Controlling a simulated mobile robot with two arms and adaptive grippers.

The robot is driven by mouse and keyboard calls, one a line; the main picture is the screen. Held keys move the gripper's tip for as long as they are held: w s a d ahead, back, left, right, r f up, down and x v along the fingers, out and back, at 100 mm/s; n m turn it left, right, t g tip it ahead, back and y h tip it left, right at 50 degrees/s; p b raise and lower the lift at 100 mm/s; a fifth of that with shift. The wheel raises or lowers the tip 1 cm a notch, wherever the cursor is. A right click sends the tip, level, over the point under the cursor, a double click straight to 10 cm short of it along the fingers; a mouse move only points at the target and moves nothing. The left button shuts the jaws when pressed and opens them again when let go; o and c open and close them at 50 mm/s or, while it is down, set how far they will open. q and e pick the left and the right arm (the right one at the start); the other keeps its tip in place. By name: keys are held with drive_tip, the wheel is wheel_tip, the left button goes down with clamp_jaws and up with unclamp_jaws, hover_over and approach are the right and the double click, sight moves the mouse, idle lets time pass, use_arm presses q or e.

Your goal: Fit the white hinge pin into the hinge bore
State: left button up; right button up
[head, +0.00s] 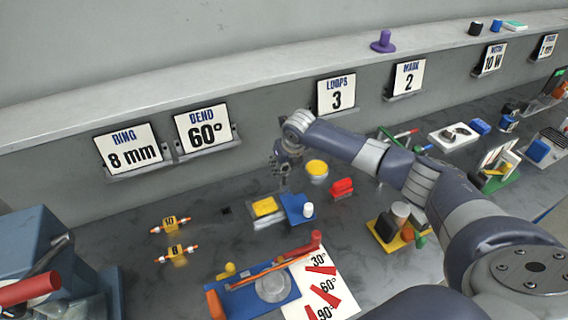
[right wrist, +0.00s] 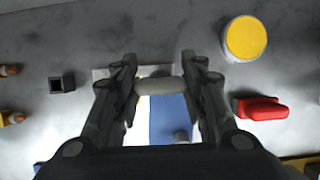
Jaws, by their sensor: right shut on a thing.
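My right gripper (head: 284,168) hangs over the bench, above and behind the blue block (head: 296,207) and the yellow block (head: 265,207). In the right wrist view the gripper (right wrist: 160,86) is shut on a pale whitish bar, apparently the white hinge pin (right wrist: 160,85), which lies crosswise between the fingertips. The pin cannot be made out in the head view. A small dark square piece with a dark opening (right wrist: 62,83) lies on the bench left of the gripper; I cannot tell whether it is the hinge bore. My left gripper is not in view.
A white peg (head: 308,210) stands on the blue block. A round yellow-topped piece (head: 317,168) and a red piece (head: 342,187) are right of the gripper. A blue bending board (head: 240,300) lies in front. Bare bench lies around the dark piece.

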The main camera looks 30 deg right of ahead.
sight(285, 172)
drive_tip(key=shift+f+b, duration=1.15)
drive_tip(key=shift+f, duration=1.1)
drive_tip(key=o, duration=1.2)
drive_tip(key=shift+c, duration=0.2)
